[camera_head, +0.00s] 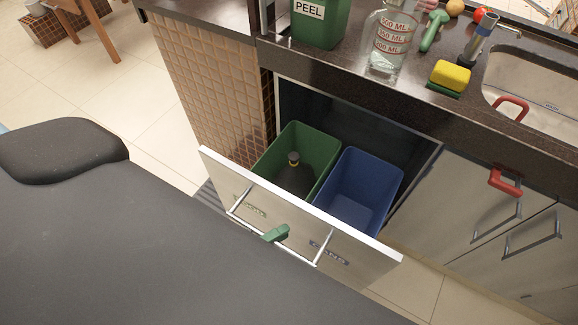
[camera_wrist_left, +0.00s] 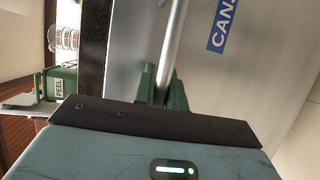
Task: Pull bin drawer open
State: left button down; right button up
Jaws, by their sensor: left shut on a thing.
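The bin drawer (camera_head: 362,257) stands pulled out of the cabinet under the counter. A green bin (camera_head: 323,138) and a blue bin (camera_head: 375,170) show inside it. A dark bottle-like thing (camera_head: 293,160) is in the green bin. My left gripper (camera_head: 275,233) has green fingers and is shut on the drawer's metal handle (camera_head: 240,203), near the middle of the bar. In the left wrist view the fingers (camera_wrist_left: 162,88) close around the handle bar (camera_wrist_left: 172,40), beside a blue "CANS" label (camera_wrist_left: 222,25) on the drawer front. My right gripper is not in view.
Closed cabinet doors (camera_head: 460,205) are on the right. Tiled floor (camera_head: 95,85) is open at left.

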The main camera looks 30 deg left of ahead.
pick_arm(q)
jog(key=s, duration=0.6)
jog(key=shift+s, duration=0.35)
jog(key=shift+a, duration=0.1)
jog(key=c, duration=1.5)
grip_release()
jog(key=shift+o, duration=0.2)
jog(key=v, duration=0.8)
jog(key=shift+b, duration=0.35)
jog(key=shift+w+r, duration=0.1)
